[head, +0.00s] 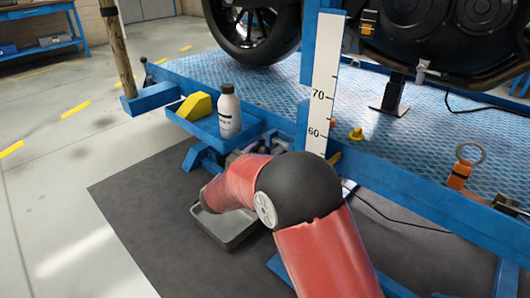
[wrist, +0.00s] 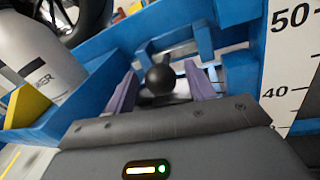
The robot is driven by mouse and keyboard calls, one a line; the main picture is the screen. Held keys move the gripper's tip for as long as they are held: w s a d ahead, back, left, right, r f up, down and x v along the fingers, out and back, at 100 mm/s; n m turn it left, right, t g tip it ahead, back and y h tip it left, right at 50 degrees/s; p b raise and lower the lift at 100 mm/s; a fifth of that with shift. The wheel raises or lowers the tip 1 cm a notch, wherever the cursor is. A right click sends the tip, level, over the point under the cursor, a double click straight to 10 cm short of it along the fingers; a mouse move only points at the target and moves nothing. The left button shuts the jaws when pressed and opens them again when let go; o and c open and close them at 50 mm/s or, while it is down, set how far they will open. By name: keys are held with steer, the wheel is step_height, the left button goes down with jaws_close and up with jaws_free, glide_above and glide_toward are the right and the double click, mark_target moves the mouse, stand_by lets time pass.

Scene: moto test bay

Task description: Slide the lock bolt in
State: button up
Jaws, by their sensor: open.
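A black ball knob (wrist: 160,79), apparently the end of the lock bolt, shows in the wrist view in front of the blue lift frame. My gripper (wrist: 161,72) is open, with one purple finger left of the knob and one right of it. I see a gap on each side, but cannot tell how deep the knob sits between the fingers. The bolt's shaft is hidden behind the knob. In the head view my red arm covers the knob and most of the gripper.
A blue tray (head: 196,128) beside the gripper holds a white bottle (head: 229,112) and a yellow wedge (head: 194,106). A white height scale (head: 324,85) stands close on the right. The blue lift platform (head: 280,92) carries a motorcycle (head: 430,35). A grey tray (head: 226,228) lies below my arm.

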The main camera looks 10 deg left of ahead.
steer(key=shift+w+d, duration=0.2)
steer(key=shift+w, duration=0.35)
